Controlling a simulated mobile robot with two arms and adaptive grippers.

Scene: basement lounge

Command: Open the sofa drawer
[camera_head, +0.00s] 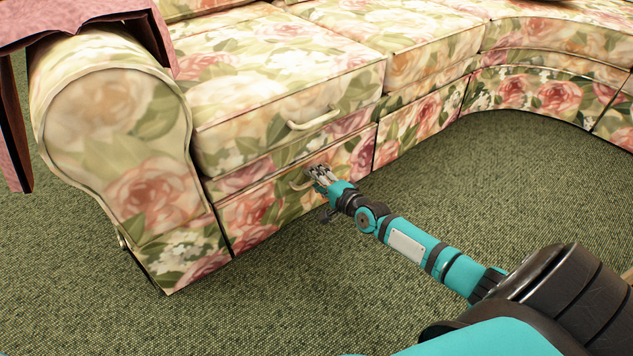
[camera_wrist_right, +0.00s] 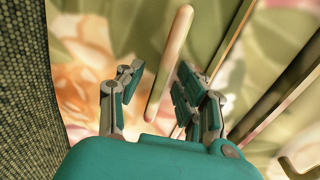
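The sofa drawer (camera_head: 262,208) is the lower floral front panel of the near sofa section. It looks flush with the sofa. Its pale bar handle (camera_head: 296,183) is partly hidden behind my right gripper (camera_head: 316,174). In the right wrist view, the handle (camera_wrist_right: 172,62) runs lengthwise between the two fingers of my right gripper (camera_wrist_right: 158,80). The fingers are apart, with visible space beside the handle, so the gripper is open. I cannot tell how deep the handle lies between them. My left gripper is not in view.
A second pale handle (camera_head: 314,119) sits on the seat front above the drawer. The sofa's rounded armrest (camera_head: 115,140) stands at left, with a pink cloth-like object (camera_head: 75,15) above it. The green carpet (camera_head: 270,300) in front of the sofa is clear.

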